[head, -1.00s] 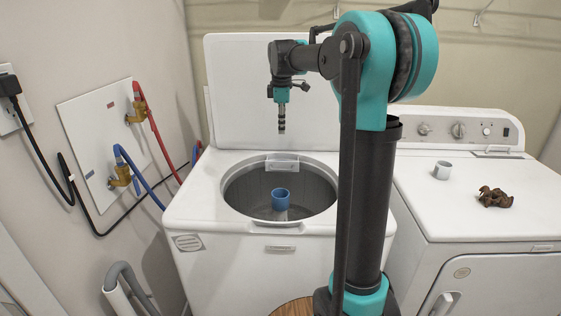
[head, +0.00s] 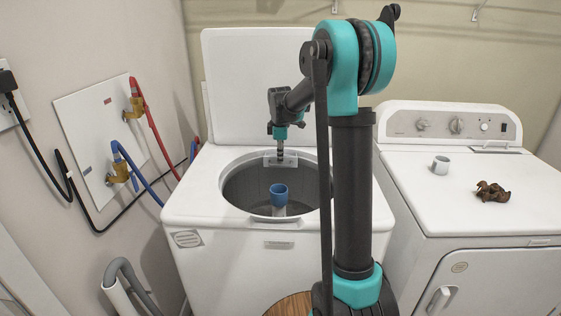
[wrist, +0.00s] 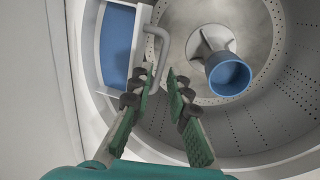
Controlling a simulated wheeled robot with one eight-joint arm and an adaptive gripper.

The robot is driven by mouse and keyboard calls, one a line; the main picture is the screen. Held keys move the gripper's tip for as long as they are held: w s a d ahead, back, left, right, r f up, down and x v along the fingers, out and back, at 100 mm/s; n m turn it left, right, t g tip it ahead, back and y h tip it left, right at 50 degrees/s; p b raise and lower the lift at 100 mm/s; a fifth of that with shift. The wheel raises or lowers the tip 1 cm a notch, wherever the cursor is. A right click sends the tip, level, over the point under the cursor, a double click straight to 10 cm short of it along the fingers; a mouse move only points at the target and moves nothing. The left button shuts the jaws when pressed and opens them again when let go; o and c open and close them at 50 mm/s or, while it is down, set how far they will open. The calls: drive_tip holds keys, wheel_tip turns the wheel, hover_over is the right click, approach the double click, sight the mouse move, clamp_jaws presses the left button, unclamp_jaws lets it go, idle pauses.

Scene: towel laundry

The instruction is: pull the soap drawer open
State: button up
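The soap drawer (head: 292,159) is a small white piece at the back rim of the open washer tub. In the wrist view the drawer (wrist: 98,40) shows a blue inside, white edges and a bent grey handle (wrist: 163,40) on its right side. My gripper (head: 280,158) points down at the drawer in the head view. In the wrist view my gripper (wrist: 161,76) is open, with a gap between its green-padded fingers. The handle's lower end reaches between the fingertips, closer to the left one. I cannot tell whether they touch.
The washer (head: 185,208) has its lid (head: 245,75) raised behind my gripper. A blue-topped agitator (head: 279,195) stands inside the tub. The dryer (head: 420,200) at right holds a white cup (head: 440,165) and a brown crumpled object (head: 492,192).

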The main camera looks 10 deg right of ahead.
drive_tip(key=shift+w+f, duration=0.2)
drive_tip(key=shift+f, duration=0.95)
drive_tip(key=shift+c, duration=0.6)
clamp_jaws()
